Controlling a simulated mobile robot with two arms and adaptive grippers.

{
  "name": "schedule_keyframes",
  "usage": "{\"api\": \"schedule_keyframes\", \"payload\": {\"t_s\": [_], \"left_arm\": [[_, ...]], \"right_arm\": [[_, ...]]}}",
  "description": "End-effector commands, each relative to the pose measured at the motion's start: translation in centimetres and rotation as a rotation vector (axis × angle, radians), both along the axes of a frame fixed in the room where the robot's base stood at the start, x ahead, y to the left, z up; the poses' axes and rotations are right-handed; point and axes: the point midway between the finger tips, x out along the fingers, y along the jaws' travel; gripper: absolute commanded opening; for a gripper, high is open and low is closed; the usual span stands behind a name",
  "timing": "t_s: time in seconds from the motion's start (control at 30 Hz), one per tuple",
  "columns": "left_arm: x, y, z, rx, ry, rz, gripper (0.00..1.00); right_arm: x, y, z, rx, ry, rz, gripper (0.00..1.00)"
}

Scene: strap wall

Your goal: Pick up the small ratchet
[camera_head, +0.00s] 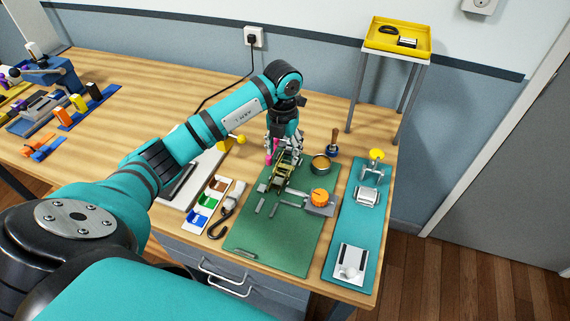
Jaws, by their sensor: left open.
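A brass-and-grey metal ratchet (281,181) lies on the green mat (262,240), near the mat's back edge. It looks like the small ratchet, but its shape is partly hidden by the gripper. My left gripper (284,154) points down just over the back end of this ratchet. It is open, and I cannot tell whether its fingers touch the metal. My right gripper is out of view.
Small grey bars, an orange knob (319,195) and a round tin (320,164) are close by. A teal mat (341,230) with metal parts lies right, a colored-bin tray (196,222) and a black hook (220,224) left. A yellow tray (417,46) stands behind.

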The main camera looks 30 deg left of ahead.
Motion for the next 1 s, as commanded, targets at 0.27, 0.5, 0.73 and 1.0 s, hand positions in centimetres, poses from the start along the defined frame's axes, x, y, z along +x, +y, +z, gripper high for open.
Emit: {"api": "schedule_keyframes", "payload": {"t_s": [0.27,0.5,0.73,1.0], "left_arm": [[-0.1,-0.2,-2.0,-0.003,0.002,-0.001,0.56],[-0.2,-0.2,-5.5,-0.001,0.002,0.000,0.56],[-0.1,-0.2,-6.3,-0.001,-0.002,-0.001,0.56],[-0.1,-0.2,-6.3,-0.001,-0.001,-0.001,0.31]], "right_arm": [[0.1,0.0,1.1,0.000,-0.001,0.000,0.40],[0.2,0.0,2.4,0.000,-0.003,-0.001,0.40],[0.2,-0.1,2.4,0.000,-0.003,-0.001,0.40],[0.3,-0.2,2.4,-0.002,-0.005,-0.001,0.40]]}}
